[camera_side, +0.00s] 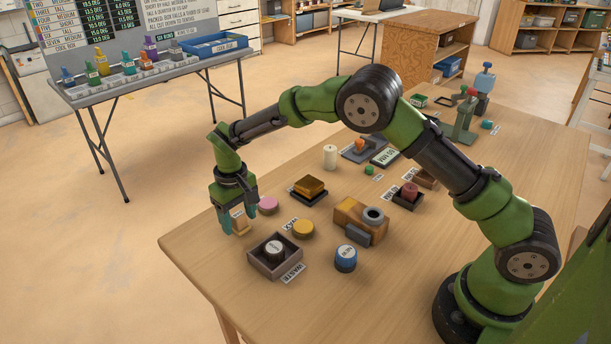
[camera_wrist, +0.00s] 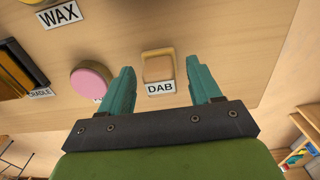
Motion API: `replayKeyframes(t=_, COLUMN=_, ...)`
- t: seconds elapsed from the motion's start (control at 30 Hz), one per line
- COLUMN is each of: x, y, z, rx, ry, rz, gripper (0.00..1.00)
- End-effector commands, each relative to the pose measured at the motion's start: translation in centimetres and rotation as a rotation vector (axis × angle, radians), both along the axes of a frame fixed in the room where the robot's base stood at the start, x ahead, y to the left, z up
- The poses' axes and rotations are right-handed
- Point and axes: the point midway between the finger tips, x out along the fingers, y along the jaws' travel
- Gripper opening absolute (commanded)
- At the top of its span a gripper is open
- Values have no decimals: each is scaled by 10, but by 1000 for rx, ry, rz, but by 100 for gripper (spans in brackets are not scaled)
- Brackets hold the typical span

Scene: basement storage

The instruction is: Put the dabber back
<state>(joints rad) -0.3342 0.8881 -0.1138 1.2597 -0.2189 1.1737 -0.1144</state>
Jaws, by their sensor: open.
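A small tan block (camera_wrist: 158,66) with a pale flat face and wooden rim sits on the table (camera_wrist: 225,30) behind the DAB label (camera_wrist: 160,88). I cannot tell for sure whether it is the dabber or its holder. My gripper (camera_side: 238,222) points down at the table's left edge, over the tan block (camera_side: 240,226). The gripper is open, with one teal finger on either side of the block in the wrist view. I cannot tell whether the fingers touch it. The fingers partly hide the block in the side view.
A pink disc (camera_side: 268,205) lies close beside my gripper. Nearby stand a yellow disc (camera_side: 303,229), an orange block on a dark cradle (camera_side: 309,187), a waste box (camera_side: 286,262), a blue pot (camera_side: 345,260) and a wooden block with a grey ring (camera_side: 352,215). The table's front-left corner is bare.

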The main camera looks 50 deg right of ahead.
Motion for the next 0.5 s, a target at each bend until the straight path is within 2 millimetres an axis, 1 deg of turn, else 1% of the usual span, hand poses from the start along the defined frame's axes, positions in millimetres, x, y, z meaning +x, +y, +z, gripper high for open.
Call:
replayKeyframes(t=0.07, x=0, y=0, z=4, rx=0, ry=-2, rz=0, gripper=63)
replayKeyframes(t=0.17, x=1, y=0, z=17, rx=1, ry=-4, rz=0, gripper=63)
replayKeyframes(t=0.5, x=1, y=0, z=88, rx=1, ry=-5, rz=0, gripper=63)
